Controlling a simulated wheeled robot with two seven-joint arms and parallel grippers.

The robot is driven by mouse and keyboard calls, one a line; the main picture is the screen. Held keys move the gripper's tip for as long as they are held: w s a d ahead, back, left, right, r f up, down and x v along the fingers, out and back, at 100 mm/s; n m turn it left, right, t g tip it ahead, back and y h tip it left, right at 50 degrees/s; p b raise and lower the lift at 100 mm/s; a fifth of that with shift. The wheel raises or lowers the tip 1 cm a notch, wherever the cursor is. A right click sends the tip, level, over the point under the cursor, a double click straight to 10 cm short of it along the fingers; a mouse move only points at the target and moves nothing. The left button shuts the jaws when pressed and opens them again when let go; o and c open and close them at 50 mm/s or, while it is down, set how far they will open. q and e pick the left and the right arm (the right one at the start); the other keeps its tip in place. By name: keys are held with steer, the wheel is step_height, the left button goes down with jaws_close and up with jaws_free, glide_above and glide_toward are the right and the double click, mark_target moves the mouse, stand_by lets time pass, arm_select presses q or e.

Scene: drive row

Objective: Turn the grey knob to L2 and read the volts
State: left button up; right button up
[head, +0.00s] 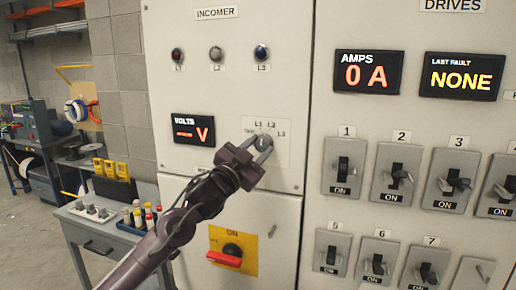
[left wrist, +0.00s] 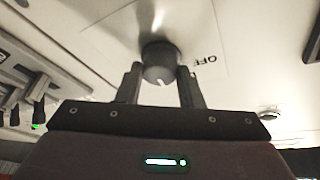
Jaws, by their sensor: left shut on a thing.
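The grey knob (head: 264,142) sits on a pale plate in the incomer panel, with small marks L1, L2 and L3 around its upper side and a blurred one at left. My left gripper (head: 257,148) is shut on the knob, one finger on each side. In the left wrist view the knob (left wrist: 160,62) is between the two fingers (left wrist: 161,82), with a short white line on its face and the word OFF to its right. Which mark it points to I cannot tell. The volts display (head: 193,130) shows red dashes and a V. My right gripper is not in view.
Lamps L1 (head: 178,55), L2 (head: 216,54) and L3 (head: 261,53) are above. A red switch handle (head: 224,258) on a yellow plate (head: 243,236) is below. Several switches (head: 343,166) stand out on the right panel. A workbench (head: 107,225) stands at left.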

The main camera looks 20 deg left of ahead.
arm_select(q)
steer(key=shift+m+g+h, duration=0.4)
steer(key=shift+m+g, duration=0.2)
steer(key=shift+m, duration=1)
steer(key=shift+p, duration=0.3)
steer(key=o, duration=1)
steer(key=shift+c, duration=0.2)
steer(key=b+v, duration=0.3)
steer(key=v, duration=0.5)
steer(key=shift+b, duration=0.3)
